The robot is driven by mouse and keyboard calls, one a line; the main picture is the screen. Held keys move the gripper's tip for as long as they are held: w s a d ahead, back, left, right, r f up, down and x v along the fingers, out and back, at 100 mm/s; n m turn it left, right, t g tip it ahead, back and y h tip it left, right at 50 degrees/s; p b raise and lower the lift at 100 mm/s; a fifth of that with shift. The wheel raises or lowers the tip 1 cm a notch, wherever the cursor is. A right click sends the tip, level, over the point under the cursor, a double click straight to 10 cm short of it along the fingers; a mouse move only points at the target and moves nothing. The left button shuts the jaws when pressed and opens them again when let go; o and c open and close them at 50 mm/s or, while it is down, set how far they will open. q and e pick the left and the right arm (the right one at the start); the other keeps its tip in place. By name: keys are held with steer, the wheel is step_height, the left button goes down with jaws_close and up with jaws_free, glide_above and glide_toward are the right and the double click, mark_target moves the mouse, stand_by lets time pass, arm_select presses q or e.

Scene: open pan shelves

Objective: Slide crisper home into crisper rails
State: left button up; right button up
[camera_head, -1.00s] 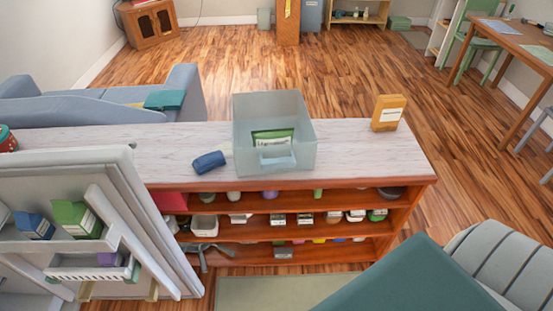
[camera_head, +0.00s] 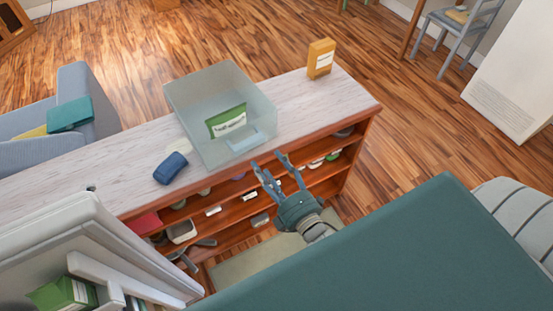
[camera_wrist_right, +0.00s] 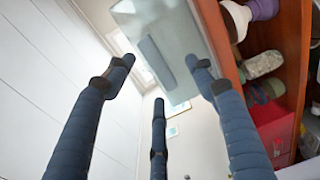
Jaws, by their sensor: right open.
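The crisper (camera_head: 185,115) is a translucent grey-blue bin on the pale top of the low wooden shelf unit. A green carton (camera_head: 228,121) lies inside it, and a light blue handle (camera_head: 237,143) is on its near side. My right gripper (camera_head: 268,161) is open and empty, just in front of the crisper's near right part, fingers pointing up toward it. In the right wrist view the crisper (camera_wrist_right: 155,20) is beyond the spread fingers, apart from them as far as I can tell. The crisper rails are not in view. My left gripper is not in view.
A dark blue case (camera_head: 170,168) lies left of the crisper, and an orange box (camera_head: 320,58) stands to its right. Jars and pans fill the wooden shelves (camera_head: 240,210) below. An open white door with racks (camera_head: 90,240) is at lower left.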

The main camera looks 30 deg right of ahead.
mark_target(257, 142)
steer(key=shift+w+d+r+b, duration=0.1)
steer(key=shift+w+r+b, duration=0.15)
steer(key=shift+w, duration=0.6)
steer(key=shift+w+d+r+b, duration=0.1)
steer(key=shift+w+r+b, duration=0.1)
steer(key=shift+w, duration=0.7)
steer(key=shift+w+r+b, duration=0.25)
steer(key=shift+w, duration=0.6)
steer(key=shift+w+a+b, duration=0.1)
steer(key=shift+w+b, duration=0.3)
steer(key=shift+w, duration=0.9)
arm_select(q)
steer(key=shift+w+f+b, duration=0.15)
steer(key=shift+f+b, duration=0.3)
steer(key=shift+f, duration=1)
arm_select(e)
steer(key=shift+w, duration=1.5)
